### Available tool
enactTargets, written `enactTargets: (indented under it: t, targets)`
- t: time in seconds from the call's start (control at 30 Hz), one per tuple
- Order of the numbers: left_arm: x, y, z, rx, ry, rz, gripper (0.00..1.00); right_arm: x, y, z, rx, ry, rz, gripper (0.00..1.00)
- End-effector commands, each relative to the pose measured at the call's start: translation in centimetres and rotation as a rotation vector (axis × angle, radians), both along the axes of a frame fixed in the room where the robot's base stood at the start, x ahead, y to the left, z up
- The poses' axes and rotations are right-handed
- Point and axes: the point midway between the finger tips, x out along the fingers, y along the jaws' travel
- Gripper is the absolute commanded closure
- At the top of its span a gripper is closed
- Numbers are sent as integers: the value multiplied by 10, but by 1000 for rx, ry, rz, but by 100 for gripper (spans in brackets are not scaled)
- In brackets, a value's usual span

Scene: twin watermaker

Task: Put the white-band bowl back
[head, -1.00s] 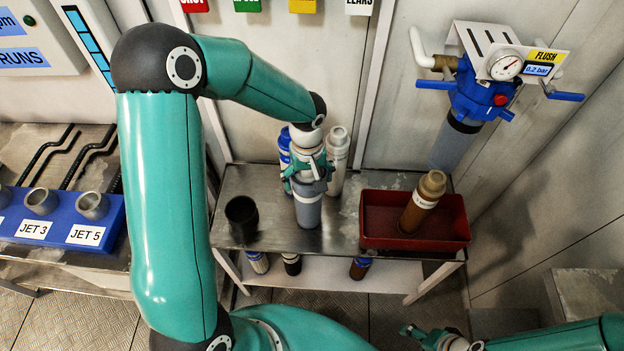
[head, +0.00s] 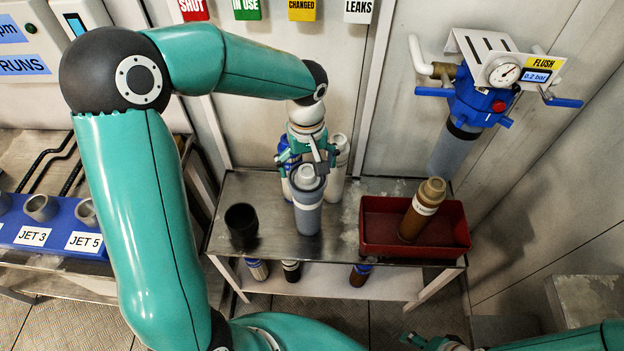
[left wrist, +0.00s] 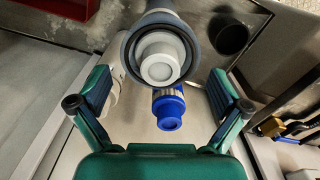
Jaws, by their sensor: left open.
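A grey bowl (head: 308,212) stands upright on the metal bench, with a white-topped cartridge (head: 306,173) inside. I cannot make out a white band on it. In the left wrist view the bowl's dark round rim (left wrist: 126,58) and the cartridge's white end (left wrist: 160,62) show near the top. My left gripper (head: 308,157) is open, just behind the bowl's top and apart from it as far as I can see. Its two fingers spread to either side in the wrist view. My right gripper (head: 428,342) is at the bottom edge, partly cut off. A second grey bowl (head: 453,150) hangs under the blue wall housing (head: 480,98).
A blue bottle (head: 286,158) and a whitish bottle (head: 339,166) stand behind the bowl, close to my left gripper. A black cup (head: 241,222) is at left. A red tray (head: 385,247) holds a brown cartridge (head: 420,210). Small items stand on the lower shelf.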

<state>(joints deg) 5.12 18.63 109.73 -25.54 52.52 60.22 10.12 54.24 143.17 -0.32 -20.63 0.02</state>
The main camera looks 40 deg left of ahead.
Motion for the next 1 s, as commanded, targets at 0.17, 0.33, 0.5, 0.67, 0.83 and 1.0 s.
enactTargets:
  t: [0.17, 0.33, 0.5, 0.67, 0.83, 1.0]
  targets:
    - [0, 0, 29, 0, -1, -1, 0, 0, 0, 0, 0, 0, 0, 33]
    - [0, 0, 41, 0, 0, -1, 0, 0, 0, 0, 0, 0, 0, 33]
    - [-1, 0, 42, 0, 1, -1, 0, 0, 0, 0, 0, 0, 0, 33]
    - [0, 0, 42, 0, 1, -1, 0, 0, 0, 0, 0, 0, 0, 33]
    - [0, 0, 42, 0, 1, -1, 0, 0, 0, 0, 0, 0, 0, 33]
    - [-1, 1, 42, 0, 1, 2, 0, 0, 0, 0, 0, 0, 0, 33]
